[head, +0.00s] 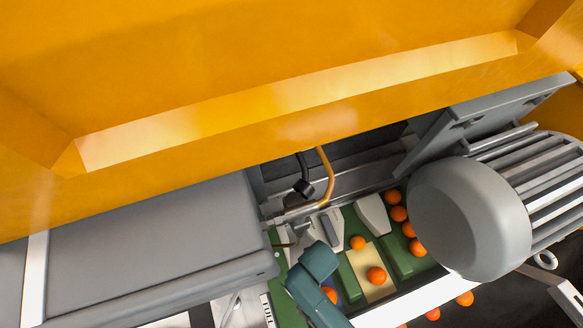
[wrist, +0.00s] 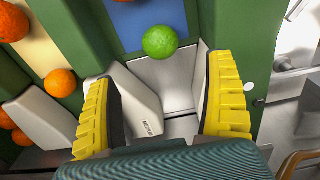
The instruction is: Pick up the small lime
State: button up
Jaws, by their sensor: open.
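The small lime (wrist: 160,42) is a bright green ball in the upper middle of the wrist view. It sits where a blue strip (wrist: 150,15) meets a pale grey metal part (wrist: 165,78). My gripper (wrist: 160,95) is open, with its yellow ridged fingers on either side of the picture. The lime shows beyond the fingertips, roughly centred between them, and nothing is held. I cannot make out the lime in the head view; my teal arm (head: 315,270) covers part of that area.
Several oranges lie around the green lanes, such as one on the cream strip (head: 376,275) and one left of my fingers (wrist: 60,82). White wedge-shaped blocks (wrist: 130,105) stand close to the left finger. A large grey motor (head: 468,215) and an orange housing (head: 250,60) crowd the area.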

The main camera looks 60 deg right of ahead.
notch_tip(320, 180, down, 11)
jog(key=b, duration=0.4)
jog(key=c, duration=1.3)
